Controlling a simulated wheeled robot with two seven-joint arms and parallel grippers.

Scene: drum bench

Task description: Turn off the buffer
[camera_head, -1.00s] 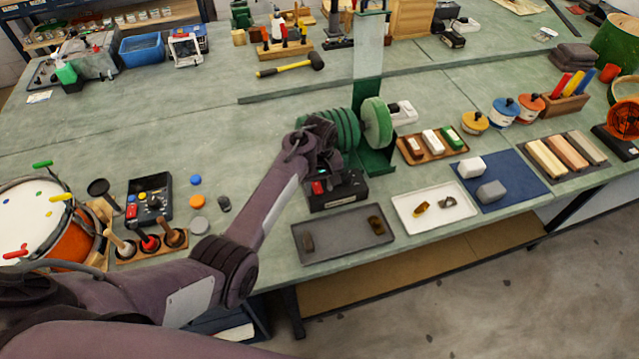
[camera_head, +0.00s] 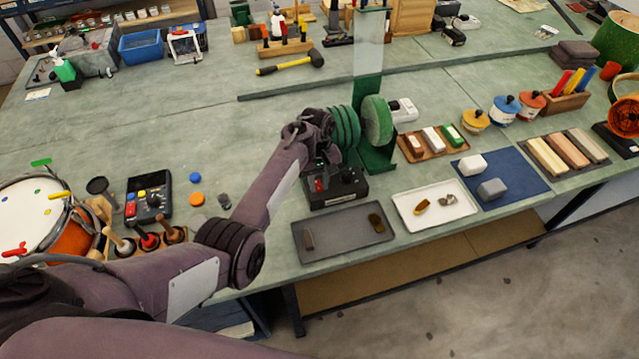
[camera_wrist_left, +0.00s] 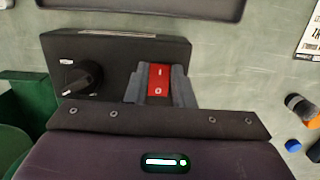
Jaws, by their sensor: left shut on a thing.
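The buffer is a green machine with round green wheels (camera_head: 377,120) on a green stand, partly hidden by my left arm. Its black control box (camera_head: 347,192) sits at its front. A red rocker switch marked I and O (camera_wrist_left: 159,80) and a black knob (camera_wrist_left: 83,78) are on the box in the left wrist view. My left gripper (camera_wrist_left: 159,90) is at the box, its grey fingers on either side of the red switch, shut on it. Which way the rocker is tipped I cannot tell. My right gripper is in neither view.
A grey tray (camera_head: 343,250) and a white tray (camera_head: 406,218) lie in front and to the right of the box. A second black control box (camera_head: 149,198) and a wooden tool holder (camera_head: 125,252) stand to the left.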

